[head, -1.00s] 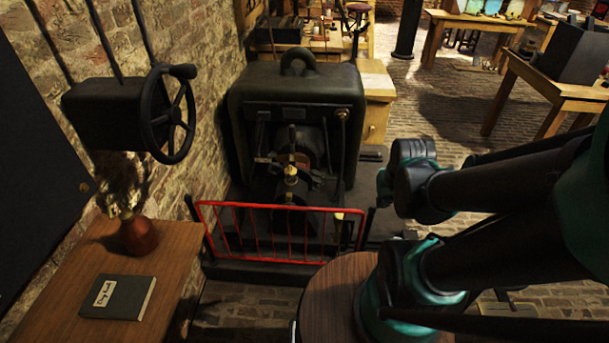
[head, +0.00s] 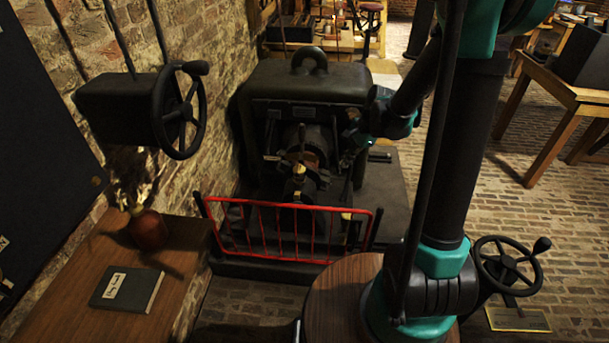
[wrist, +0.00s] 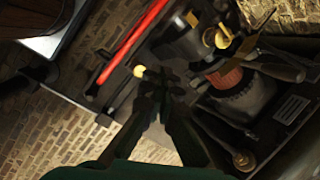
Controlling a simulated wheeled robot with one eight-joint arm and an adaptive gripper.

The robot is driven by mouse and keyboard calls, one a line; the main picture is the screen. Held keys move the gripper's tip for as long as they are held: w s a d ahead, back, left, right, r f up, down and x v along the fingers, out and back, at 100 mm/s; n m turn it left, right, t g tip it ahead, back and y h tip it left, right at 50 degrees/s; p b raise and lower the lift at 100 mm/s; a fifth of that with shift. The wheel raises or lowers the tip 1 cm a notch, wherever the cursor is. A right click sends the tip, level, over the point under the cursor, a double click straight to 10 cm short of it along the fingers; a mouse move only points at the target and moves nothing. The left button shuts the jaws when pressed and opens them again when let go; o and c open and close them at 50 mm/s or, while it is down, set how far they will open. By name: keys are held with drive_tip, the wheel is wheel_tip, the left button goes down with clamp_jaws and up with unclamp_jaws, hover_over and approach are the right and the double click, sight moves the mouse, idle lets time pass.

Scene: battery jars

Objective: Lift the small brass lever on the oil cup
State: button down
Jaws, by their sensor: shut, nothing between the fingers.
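A brass oil cup (head: 299,172) sits on top of the dark bearing at the front of the machine. In the wrist view brass parts (wrist: 210,38) show at the upper right; I cannot tell which one is the small lever. My gripper (wrist: 156,76) is shut and empty, its dark fingertips together, below and left of those brass parts in the picture and apart from them. In the head view my arm's end hangs over the right front of the machine, right of the oil cup; the fingertips are hard to make out against the dark metal.
A red railing (head: 290,231) stands in front of the machine (head: 308,82), with a brass knob (wrist: 139,71) near its right end. A round wooden top (head: 335,300) is nearer me. A handwheel (head: 180,110) hangs at left above a desk with a book (head: 127,289).

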sight(298, 170)
drive_tip(key=w+a+f+m+g+y, duration=0.1)
drive_tip(key=w+a+f+m+g, duration=0.1)
drive_tip(key=w+a+f+m, duration=0.4)
wheel_tip(298, 170, down, 2)
drive_tip(key=shift+w+a+m+y, duration=0.35)
drive_tip(key=shift+w+a, duration=0.35)
drive_tip(key=shift+w, duration=0.3)
drive_tip(key=shift+f, duration=0.1)
drive_tip(key=w+x, duration=0.1)
drive_tip(key=x, duration=0.9)
drive_tip(key=shift+s+a+r, duration=0.15)
drive_tip(key=shift+a+r, duration=0.6)
drive_tip(key=shift+s+a+r, duration=0.2)
drive_tip(key=shift+a+r, duration=0.5)
drive_tip(key=shift+r, duration=0.1)
